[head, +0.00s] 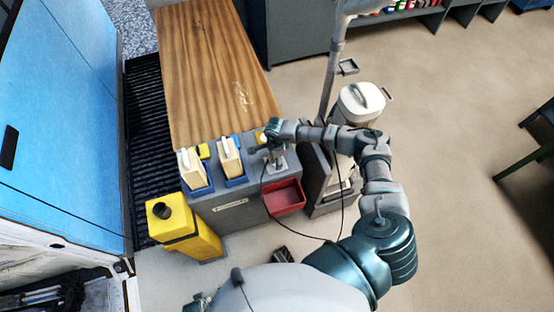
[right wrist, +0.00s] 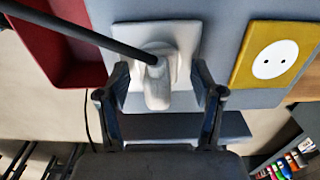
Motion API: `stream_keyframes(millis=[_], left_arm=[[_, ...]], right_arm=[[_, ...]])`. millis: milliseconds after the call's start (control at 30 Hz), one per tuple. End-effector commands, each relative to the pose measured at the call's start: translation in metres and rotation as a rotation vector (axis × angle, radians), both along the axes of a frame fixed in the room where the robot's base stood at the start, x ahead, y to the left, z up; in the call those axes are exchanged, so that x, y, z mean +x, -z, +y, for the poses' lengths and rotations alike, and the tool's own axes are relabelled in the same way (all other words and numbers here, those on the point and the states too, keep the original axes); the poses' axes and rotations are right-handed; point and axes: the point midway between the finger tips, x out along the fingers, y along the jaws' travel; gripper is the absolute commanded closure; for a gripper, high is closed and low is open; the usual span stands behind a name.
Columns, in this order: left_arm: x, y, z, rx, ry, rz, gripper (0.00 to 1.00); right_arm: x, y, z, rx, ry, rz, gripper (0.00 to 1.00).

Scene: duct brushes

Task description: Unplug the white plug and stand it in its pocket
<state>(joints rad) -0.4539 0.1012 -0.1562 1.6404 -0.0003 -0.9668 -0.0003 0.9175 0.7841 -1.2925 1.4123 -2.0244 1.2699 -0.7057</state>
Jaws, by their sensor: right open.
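In the right wrist view the white plug (right wrist: 157,92) sits at a pale square socket plate (right wrist: 185,38), with a thick black cable (right wrist: 75,25) running from it to the upper left. My right gripper (right wrist: 160,98) is open, one finger on each side of the plug. I see gaps beside it and cannot tell whether a finger touches. In the head view my right gripper (head: 274,150) is over the grey unit's right end, hiding the plug. Blue pockets (head: 237,181) on the unit hold cream, upright objects (head: 230,158). I cannot tell which pocket is the plug's.
A red tray (head: 285,198) is fixed to the front of the grey unit (head: 232,218). A yellow container (head: 180,228) stands left; a grey and cream machine (head: 355,105) stands right. Open floor lies further right.

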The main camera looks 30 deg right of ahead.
Motion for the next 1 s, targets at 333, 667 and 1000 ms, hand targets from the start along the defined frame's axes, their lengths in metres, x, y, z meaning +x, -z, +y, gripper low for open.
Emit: stream_keyframes(millis=[333, 667, 1000], left_arm=[[0.0002, -0.001, 0.0027, 0.004, 0.0, -0.001, 1.0], [0.0002, -0.0006, 0.0011, 0.001, 0.0, -0.001, 1.0], [0.0004, -0.001, -0.0004, -0.001, -0.001, -0.001, 1.0]], right_arm=[[-0.0016, 0.0011, -0.002, 0.004, 0.0, 0.0, 0.33], [-0.0014, 0.0013, -0.0019, 0.004, 0.0, 0.0, 0.33], [-0.0013, 0.0003, 0.0001, 0.002, -0.001, 0.0, 0.88]])
